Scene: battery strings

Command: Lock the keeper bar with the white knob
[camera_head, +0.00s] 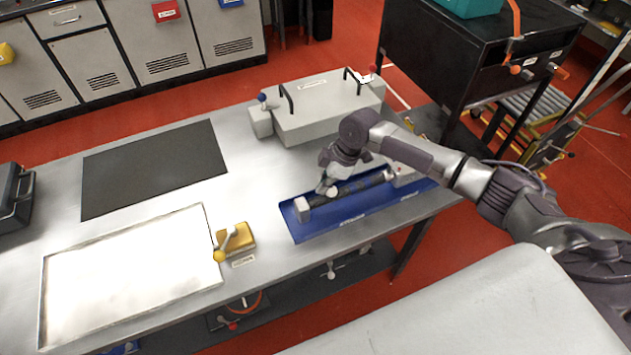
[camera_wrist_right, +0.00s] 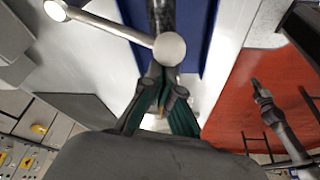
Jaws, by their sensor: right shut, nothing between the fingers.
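A dark keeper bar (camera_head: 352,189) lies along the blue tray (camera_head: 300,229) between a grey block (camera_head: 303,209) and a grey end piece at the right. The white knob (camera_head: 331,191) shows small beside the bar, under my right gripper (camera_head: 327,180). In the right wrist view a pale round knob (camera_wrist_right: 169,51) is large, with a lever (camera_wrist_right: 112,25) running to the upper left. My right gripper (camera_wrist_right: 164,97) is shut and empty just below this round knob; whether they touch I cannot tell. It partly hides the bar. My left gripper is not in view.
A grey case (camera_head: 325,112) with two black handles, a blue knob and a red knob stands behind the tray. A yellow block (camera_head: 236,240) with a yellow-knobbed lever sits left of it. A dark mat (camera_head: 153,168) and a white panel (camera_head: 130,275) lie flat on the left.

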